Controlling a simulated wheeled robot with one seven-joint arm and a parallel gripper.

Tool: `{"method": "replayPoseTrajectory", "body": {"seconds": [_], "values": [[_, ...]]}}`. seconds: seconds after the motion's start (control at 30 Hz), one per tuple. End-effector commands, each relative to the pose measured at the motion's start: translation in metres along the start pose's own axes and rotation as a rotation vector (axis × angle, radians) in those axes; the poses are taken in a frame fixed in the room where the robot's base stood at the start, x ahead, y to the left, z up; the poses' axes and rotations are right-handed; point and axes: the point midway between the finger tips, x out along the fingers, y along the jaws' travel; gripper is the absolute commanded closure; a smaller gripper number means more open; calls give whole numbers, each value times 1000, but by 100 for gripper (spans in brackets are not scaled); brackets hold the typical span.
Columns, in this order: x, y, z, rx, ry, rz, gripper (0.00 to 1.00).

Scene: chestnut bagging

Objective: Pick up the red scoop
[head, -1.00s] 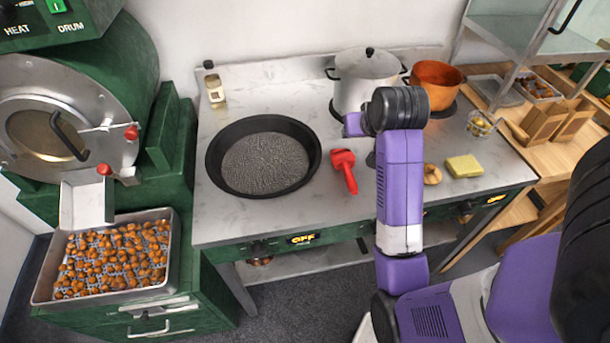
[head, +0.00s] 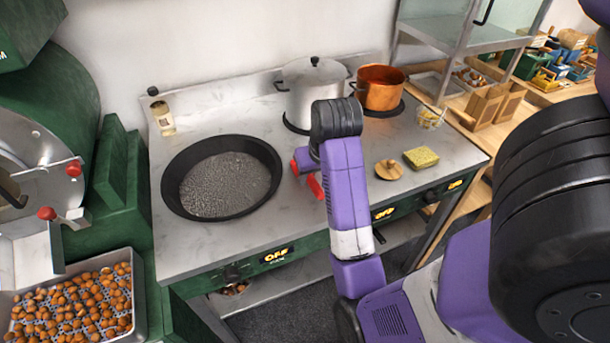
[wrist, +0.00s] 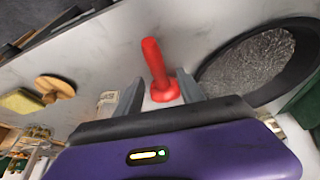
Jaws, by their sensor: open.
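The red scoop (head: 316,187) lies on the grey stove top, just right of the black pan, and is partly hidden behind my arm in the head view. In the wrist view the scoop (wrist: 155,62) shows its red handle pointing away and its wider end near my gripper. My gripper (wrist: 158,88) is open, with one grey finger on each side of the scoop's wider end. I cannot tell whether the fingers touch it. In the head view my arm hides the fingertips.
A black pan (head: 168,186) sits left of the scoop. A steel pot (head: 312,92) and a copper pot (head: 379,88) stand behind. A wooden lid (head: 388,170) and a yellow sponge (head: 421,157) lie to the right. A chestnut tray (head: 139,297) is at lower left.

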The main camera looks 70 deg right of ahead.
Motion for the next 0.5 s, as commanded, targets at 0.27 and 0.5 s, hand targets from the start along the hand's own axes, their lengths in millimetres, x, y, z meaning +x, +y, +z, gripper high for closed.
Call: {"method": "replayPoseTrajectory", "body": {"seconds": [0.27, 0.5], "values": [[39, 1, -1, 0, -1, 0, 55], [42, 1, -2, 0, 1, 0, 55]]}}
